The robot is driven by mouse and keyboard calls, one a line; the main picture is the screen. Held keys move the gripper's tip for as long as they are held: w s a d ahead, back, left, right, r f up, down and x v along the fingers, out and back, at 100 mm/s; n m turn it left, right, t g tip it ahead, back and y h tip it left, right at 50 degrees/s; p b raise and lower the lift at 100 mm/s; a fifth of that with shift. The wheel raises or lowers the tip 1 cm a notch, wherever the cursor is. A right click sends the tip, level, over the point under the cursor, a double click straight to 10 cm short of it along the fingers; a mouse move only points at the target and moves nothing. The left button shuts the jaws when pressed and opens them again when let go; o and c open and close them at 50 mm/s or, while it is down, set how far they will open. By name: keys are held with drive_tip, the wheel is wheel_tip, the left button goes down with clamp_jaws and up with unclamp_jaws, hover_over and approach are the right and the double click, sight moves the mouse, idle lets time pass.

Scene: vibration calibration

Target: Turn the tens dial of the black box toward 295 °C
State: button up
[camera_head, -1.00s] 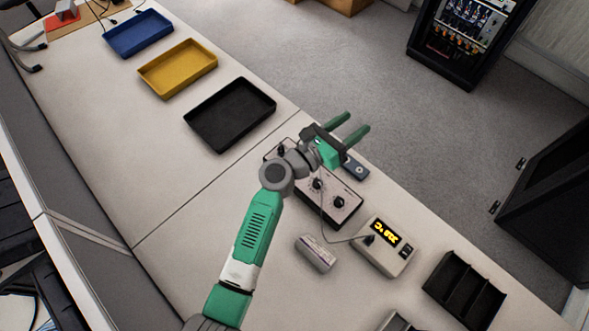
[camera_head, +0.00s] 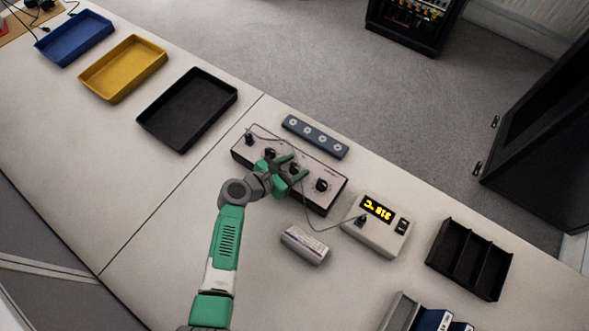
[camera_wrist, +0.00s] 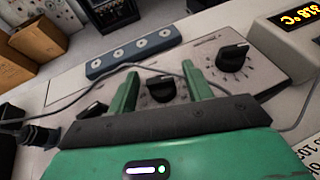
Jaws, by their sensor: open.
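The black box (camera_head: 240,157) has a pale top panel with several black dials in a row. The middle dial (camera_wrist: 162,88) sits between the two green fingers of my open gripper (camera_wrist: 161,70) in the wrist view. I cannot tell whether the fingers touch it. In the head view my gripper (camera_head: 295,165) is low over the middle of the box. The right dial (camera_head: 322,185) is clear of the fingers. Another dial (camera_wrist: 93,110) is partly hidden behind my gripper. The dial labels are too small to read. The meter (camera_head: 377,235) shows yellow digits that look like 318 °C.
A cable runs from the box to the meter, passing close by my fingers. A grey-blue strip with round holes (camera_head: 315,137) lies behind the box. A white labelled block (camera_head: 304,245) lies in front. A black divided tray (camera_head: 470,259) stands right, and a black tray (camera_head: 188,110) left.

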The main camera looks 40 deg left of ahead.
drive_tip(key=shift+w+f, duration=0.1)
drive_tip(key=shift+w, duration=0.2)
drive_tip(key=shift+c, duration=0.4)
drive_tip(key=c, duration=0.9)
drive_tip(key=shift+y+p, duration=0.3)
drive_tip(key=shift+p, duration=0.2)
